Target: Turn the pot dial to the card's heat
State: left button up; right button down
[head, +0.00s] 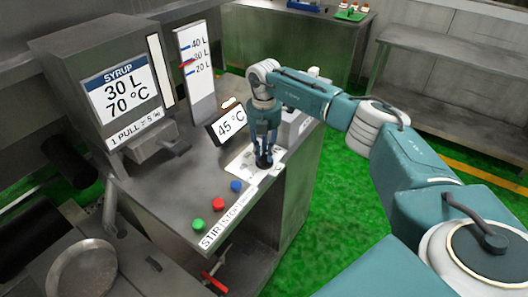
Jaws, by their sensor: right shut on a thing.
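The dark pot dial (264,164) sits on a white plate (241,164) on the steel counter, mostly hidden by my fingers. My right gripper (264,156) points down from above and is shut on the dial. A small display (231,125) behind it reads 45 °C. The card (122,89) on the grey box at left reads SYRUP, 30 L, 70 °C. Below it a strip (136,130) reads 1 PULL = 5, with its end hard to read. My left gripper is out of view.
A level scale (195,70) marked 40 L, 30 L and 20 L stands behind, with a red marker near 30 L. Green (198,224), red (218,204) and blue (236,186) buttons line the counter's front. A round pan (82,270) lies at lower left.

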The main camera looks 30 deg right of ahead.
jog(key=shift+w+r, duration=0.15)
jog(key=c, duration=1.5)
grip_release()
notch_tip(320, 180, up, 12)
jog(key=shift+f, duration=0.1)
